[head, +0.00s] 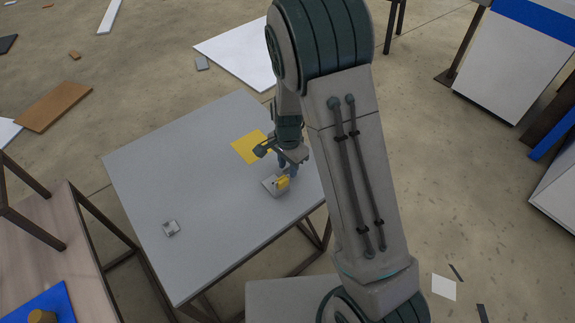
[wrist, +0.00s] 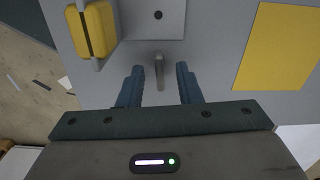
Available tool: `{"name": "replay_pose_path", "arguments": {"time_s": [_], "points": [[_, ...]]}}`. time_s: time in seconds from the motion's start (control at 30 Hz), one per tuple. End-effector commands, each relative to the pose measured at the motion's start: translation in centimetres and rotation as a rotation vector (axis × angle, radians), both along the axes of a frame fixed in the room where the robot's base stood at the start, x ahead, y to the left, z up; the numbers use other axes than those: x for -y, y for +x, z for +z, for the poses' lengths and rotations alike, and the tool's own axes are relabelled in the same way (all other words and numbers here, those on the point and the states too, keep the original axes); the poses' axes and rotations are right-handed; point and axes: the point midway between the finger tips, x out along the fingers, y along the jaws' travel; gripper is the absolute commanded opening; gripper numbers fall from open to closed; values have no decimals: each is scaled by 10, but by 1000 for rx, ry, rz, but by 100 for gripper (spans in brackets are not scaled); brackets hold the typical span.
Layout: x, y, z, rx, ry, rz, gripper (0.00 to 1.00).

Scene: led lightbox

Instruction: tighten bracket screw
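My gripper (wrist: 160,82) is open in the wrist view, its two blue fingers wide apart. A small grey upright piece (wrist: 158,70), perhaps the screw, shows between the fingers with a gap on each side. A light grey plate with a dark hole (wrist: 158,15), perhaps the bracket, lies just beyond it. A yellow block with a dark stripe (wrist: 94,28) stands at the plate's left. In the head view my gripper (head: 284,168) is low over the table beside the yellow block (head: 283,182) and the plate (head: 269,188). The screw cannot be made out there.
The grey table (head: 190,170) is mostly clear. A small grey part (head: 171,228) lies near the front left. A wooden bench (head: 60,235) stands at the left.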

Motion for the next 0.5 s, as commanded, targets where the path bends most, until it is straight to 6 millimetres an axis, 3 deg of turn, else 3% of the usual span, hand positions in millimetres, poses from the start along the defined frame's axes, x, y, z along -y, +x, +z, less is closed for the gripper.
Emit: {"name": "replay_pose_path", "arguments": {"time_s": [0.5], "points": [[0,0,71,1,-1,1,32]]}}
